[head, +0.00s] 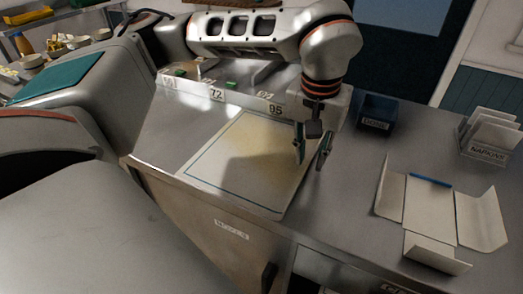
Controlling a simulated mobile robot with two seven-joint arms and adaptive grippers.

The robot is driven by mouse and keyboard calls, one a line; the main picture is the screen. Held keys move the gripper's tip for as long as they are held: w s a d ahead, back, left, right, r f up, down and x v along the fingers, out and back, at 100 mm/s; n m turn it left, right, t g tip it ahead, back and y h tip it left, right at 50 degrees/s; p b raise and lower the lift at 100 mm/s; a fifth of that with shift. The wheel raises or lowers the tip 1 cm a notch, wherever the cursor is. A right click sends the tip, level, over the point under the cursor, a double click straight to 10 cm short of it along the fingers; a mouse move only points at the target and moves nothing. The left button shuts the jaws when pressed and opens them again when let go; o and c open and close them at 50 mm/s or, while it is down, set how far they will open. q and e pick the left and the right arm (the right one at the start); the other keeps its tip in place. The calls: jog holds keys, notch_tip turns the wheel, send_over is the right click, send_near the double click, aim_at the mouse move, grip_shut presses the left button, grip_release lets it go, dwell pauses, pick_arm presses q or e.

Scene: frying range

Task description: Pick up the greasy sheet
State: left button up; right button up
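The greasy sheet (246,165) lies flat on the steel counter, pale with a yellowish stain and a thin blue border line. My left gripper (312,158) hangs over the sheet's right edge, fingers pointing down and spread apart with nothing between them. I cannot tell whether the fingertips touch the sheet or the counter. The gripper's shadow and arm darken part of the sheet. My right gripper is not in view.
An opened white carton (432,208) lies on the counter at right. A dark blue bin (376,113) and a napkin holder (490,135) stand behind it. A numbered rail (217,96) runs along the sheet's back. Bare counter lies between sheet and carton.

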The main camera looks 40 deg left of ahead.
pick_arm(q)
jog(key=shift+f, duration=0.15)
grip_shut()
jog(key=shift+a, duration=0.1)
